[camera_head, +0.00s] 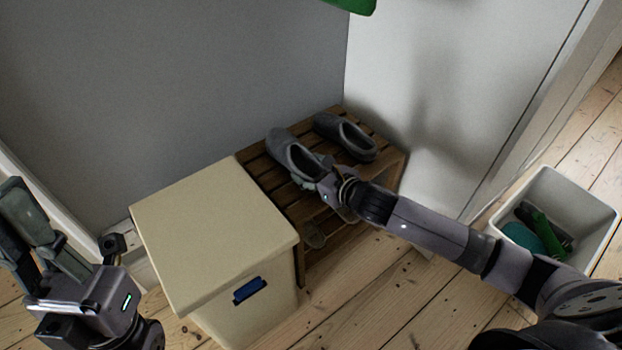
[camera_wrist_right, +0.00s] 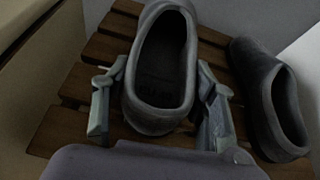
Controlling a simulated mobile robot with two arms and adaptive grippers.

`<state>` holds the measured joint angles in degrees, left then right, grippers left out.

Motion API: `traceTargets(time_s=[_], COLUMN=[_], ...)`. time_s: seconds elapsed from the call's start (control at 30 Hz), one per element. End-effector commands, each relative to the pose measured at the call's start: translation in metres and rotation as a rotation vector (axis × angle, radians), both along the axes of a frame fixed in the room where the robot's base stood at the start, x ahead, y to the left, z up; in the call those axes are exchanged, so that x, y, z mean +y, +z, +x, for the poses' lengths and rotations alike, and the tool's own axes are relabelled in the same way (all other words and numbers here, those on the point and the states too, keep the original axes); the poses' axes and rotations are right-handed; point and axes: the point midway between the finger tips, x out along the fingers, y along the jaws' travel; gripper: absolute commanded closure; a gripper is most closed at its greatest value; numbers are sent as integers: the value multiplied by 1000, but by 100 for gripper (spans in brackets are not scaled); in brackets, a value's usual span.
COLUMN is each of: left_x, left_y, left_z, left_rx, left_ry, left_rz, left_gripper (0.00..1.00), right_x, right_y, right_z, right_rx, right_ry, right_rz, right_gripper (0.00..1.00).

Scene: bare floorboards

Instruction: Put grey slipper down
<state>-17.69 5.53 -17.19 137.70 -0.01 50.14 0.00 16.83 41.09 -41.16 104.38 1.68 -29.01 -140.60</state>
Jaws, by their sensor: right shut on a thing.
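The grey slipper (camera_head: 290,151) is at the left part of the slatted wooden rack's top (camera_head: 252,160). My right gripper (camera_head: 322,182) is shut on its heel end. In the right wrist view, the fingers (camera_wrist_right: 160,88) stand on either side of the slipper (camera_wrist_right: 160,108), whose opening faces up. The slipper is level over the slats; whether it bears on them fully I cannot tell. A second, matching slipper (camera_head: 345,137) rests on the rack to its right, also in the wrist view (camera_wrist_right: 270,100). My left gripper (camera_head: 35,225) is at the far left, away from the rack.
A cream box (camera_head: 215,225) with a blue handle hole stands against the rack's left side. A pale open bin (camera_head: 560,185) with green and dark things is on the floor at right. Walls close off the back. Something brownish (camera_head: 315,237) sits low in the rack. Floorboards in front are clear.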

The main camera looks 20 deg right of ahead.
Motion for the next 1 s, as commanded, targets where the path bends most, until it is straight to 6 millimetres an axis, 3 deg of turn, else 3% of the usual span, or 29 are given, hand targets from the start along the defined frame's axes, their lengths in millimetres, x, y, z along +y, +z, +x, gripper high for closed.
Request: traceTargets(time_s=[0.07,0.43,0.47,0.73,1.0], left_x=[0,-1,-1,-1,-1], left_y=[1,4,4,4,4], left_z=[1,2,2,2,2], left_rx=[-30,-29,-30,-29,-29], left_ry=[1,1,1,1,1], left_rz=[0,2,1,2,2], left_gripper=[100,100,100,100,100], right_x=[1,0,0,0,0], right_y=[-15,-17,-17,-17,-17], right_z=[0,0,0,0,0], right_rx=[-1,-1,0,0,-1], right_ry=[0,0,0,1,0], right_rz=[3,0,0,0,0], right_gripper=[76,76,46,28,27])
